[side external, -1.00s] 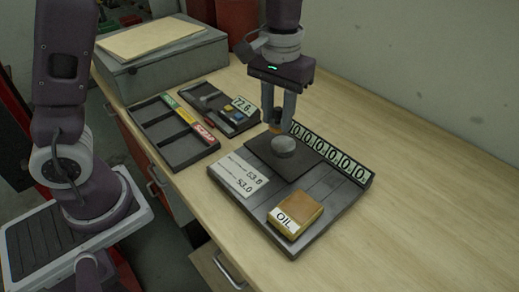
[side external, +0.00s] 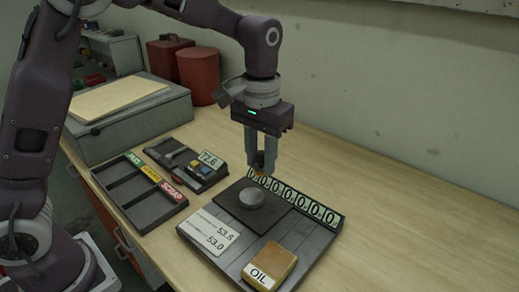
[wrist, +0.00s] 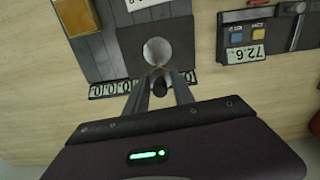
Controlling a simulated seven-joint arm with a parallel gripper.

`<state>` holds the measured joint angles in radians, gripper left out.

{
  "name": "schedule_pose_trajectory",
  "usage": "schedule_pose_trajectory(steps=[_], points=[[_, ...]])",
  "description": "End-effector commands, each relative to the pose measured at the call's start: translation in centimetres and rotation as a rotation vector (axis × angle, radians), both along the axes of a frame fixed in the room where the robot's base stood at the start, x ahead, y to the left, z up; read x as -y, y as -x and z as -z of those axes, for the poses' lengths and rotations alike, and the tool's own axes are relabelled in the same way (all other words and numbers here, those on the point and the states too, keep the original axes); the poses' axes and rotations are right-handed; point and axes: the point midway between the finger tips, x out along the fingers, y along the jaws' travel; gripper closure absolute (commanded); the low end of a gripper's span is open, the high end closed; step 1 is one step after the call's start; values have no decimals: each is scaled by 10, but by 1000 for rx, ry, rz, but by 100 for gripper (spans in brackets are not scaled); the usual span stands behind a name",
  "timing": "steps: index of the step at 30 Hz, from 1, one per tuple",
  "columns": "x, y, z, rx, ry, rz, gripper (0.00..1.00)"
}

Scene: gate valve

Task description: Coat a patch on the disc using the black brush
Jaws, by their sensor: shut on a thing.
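The disc (side external: 251,198) is a grey round piece on a dark square plate (side external: 228,192) in the middle of the dark board. It also shows in the wrist view (wrist: 157,50). My gripper (side external: 262,166) points straight down just behind the disc, close to the number strip. It is shut on a small dark piece (wrist: 159,88), which appears to be the black brush; a brownish bit shows between the fingers in the side view. The brush tip is mostly hidden, so I cannot tell whether it touches the disc.
An ochre block labelled OIL (side external: 269,266) sits at the board's front corner, near a white number card (side external: 213,231). A number strip (side external: 296,199) runs along the board's back. A sorting tray (side external: 138,194) and a gauge tray (side external: 187,166) stand left. The table at right is clear.

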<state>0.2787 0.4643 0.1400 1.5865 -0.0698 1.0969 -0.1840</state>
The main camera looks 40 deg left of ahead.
Motion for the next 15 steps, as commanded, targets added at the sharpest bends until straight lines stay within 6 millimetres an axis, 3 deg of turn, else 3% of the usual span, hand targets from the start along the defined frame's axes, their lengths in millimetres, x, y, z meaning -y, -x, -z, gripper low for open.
schedule_pose_trajectory(steps=[15], points=[[0,4,50,-1,0,-1,100]])
